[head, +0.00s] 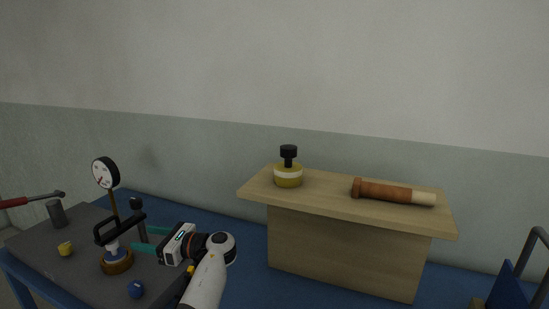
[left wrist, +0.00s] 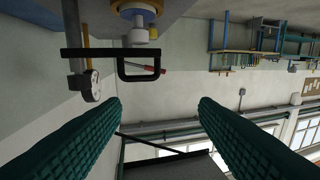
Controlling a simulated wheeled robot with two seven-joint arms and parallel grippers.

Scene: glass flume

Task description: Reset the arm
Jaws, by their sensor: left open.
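My left gripper (head: 138,239) is at the lower left of the head view, with its teal fingers pointing left. It is open, and nothing shows between the fingers in the left wrist view (left wrist: 160,104). A device with a black handle (head: 118,229) and a round brown base (head: 117,262) stands just left of the fingertips. The black handle also shows in the left wrist view (left wrist: 139,66), beyond the fingertips and apart from them. My right gripper is in neither view.
A dial gauge (head: 105,173) on a thin post, a dark grey cylinder (head: 57,213), a yellow piece (head: 65,248) and a blue knob (head: 135,289) are around the grey surface (head: 40,258). A wooden stand (head: 345,245) carries a yellow bottle (head: 288,175) and a brown cylinder (head: 390,192).

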